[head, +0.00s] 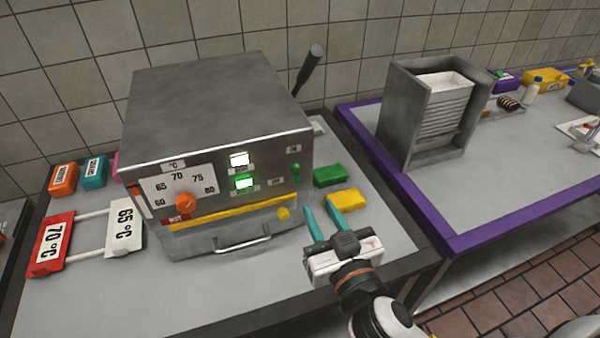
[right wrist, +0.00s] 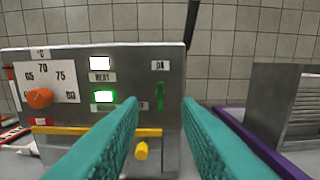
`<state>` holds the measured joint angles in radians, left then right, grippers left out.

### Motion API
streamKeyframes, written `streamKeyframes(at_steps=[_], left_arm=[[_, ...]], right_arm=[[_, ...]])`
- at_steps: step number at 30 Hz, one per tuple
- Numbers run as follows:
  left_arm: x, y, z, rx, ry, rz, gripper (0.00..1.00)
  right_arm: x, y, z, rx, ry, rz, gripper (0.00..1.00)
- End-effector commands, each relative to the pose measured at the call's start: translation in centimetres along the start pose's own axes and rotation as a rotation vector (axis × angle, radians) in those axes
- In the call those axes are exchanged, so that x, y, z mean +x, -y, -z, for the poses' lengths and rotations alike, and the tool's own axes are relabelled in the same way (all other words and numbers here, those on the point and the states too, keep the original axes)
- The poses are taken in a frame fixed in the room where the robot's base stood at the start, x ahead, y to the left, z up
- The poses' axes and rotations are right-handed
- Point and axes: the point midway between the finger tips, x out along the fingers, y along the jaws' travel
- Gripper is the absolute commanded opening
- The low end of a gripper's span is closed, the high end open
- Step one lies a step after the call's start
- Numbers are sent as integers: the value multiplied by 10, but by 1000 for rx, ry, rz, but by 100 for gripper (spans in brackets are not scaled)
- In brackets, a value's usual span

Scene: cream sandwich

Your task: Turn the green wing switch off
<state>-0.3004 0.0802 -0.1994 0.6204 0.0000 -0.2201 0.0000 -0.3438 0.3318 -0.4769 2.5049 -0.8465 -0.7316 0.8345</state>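The green wing switch (head: 296,172) is on the right side of the steel machine's front panel (head: 225,160). In the right wrist view the switch (right wrist: 160,96) stands upright, below a small label that seems to read ON. My right gripper (head: 319,205) is open and empty, with two teal fingers pointing at the panel. It is in front of the machine, lower and to the right of the switch in the head view. In the right wrist view the switch shows between the fingertips, apparently apart from them. My left gripper is not in view.
An orange dial (head: 185,203), lit green button (head: 245,183), lit white button (head: 239,160) and yellow knob (head: 284,213) share the panel. A green block (head: 330,175) and yellow block (head: 346,200) lie right of the machine. A grey rack (head: 425,110) stands on the purple-edged table.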

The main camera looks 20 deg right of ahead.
Motion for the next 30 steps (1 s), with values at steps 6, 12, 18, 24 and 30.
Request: streamKeyframes(at_steps=[6, 12, 18, 24, 30], left_arm=[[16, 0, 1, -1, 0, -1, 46], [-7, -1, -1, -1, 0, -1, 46], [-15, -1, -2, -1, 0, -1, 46], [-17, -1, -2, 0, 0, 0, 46], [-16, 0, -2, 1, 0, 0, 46]], right_arm=[[26, 0, 2, -4, 3, -1, 30], [70, 0, -3, -6, -2, 1, 30], [100, 0, 0, -5, -5, 1, 30], [112, 0, 1, -3, -5, 1, 30], [112, 0, 2, -3, -6, 1, 30]])
